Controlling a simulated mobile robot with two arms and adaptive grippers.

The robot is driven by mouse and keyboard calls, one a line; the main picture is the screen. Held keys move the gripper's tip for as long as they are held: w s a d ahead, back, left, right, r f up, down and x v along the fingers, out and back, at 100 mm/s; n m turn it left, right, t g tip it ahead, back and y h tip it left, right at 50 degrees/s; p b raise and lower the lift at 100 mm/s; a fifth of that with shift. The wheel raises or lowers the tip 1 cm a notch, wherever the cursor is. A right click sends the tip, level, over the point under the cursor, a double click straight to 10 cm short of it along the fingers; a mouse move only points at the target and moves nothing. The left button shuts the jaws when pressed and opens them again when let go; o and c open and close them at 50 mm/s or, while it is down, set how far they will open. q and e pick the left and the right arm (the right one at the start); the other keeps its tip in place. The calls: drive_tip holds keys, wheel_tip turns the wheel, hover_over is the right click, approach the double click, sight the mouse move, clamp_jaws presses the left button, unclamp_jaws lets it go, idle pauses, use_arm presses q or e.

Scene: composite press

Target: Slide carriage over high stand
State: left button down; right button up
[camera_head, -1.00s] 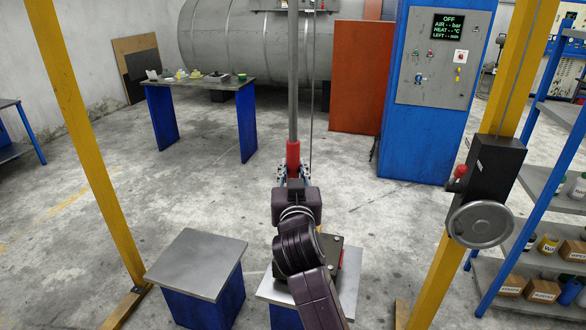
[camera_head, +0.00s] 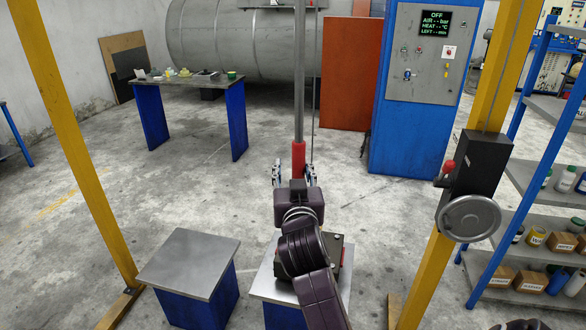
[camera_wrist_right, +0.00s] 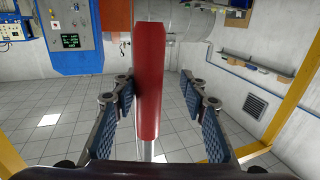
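A grey vertical bar (camera_head: 299,80) hangs from above with a red grip (camera_head: 298,158) at its lower end; its upper end and any carriage are out of view. My right gripper (camera_head: 294,172) is at the red grip. In the right wrist view, the red grip (camera_wrist_right: 150,80) stands between the open fingers, near the left one, with a clear gap to the right one. Two blue stands with grey tops stand below: a left stand (camera_head: 190,262) with a bare top, and a right stand (camera_head: 262,285), partly hidden by my arm. I cannot tell which is higher. My left gripper is not in view.
A dark block (camera_head: 340,262) lies on the right stand. Yellow gantry posts stand left (camera_head: 75,140) and right (camera_head: 480,90), the right one with a black winch box and handwheel (camera_head: 468,217). A table (camera_head: 190,82), blue control cabinet (camera_head: 415,130) and shelf rack (camera_head: 540,180) stand beyond.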

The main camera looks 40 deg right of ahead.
drive_tip(key=v, duration=0.7)
drive_tip(key=shift+s, duration=0.25)
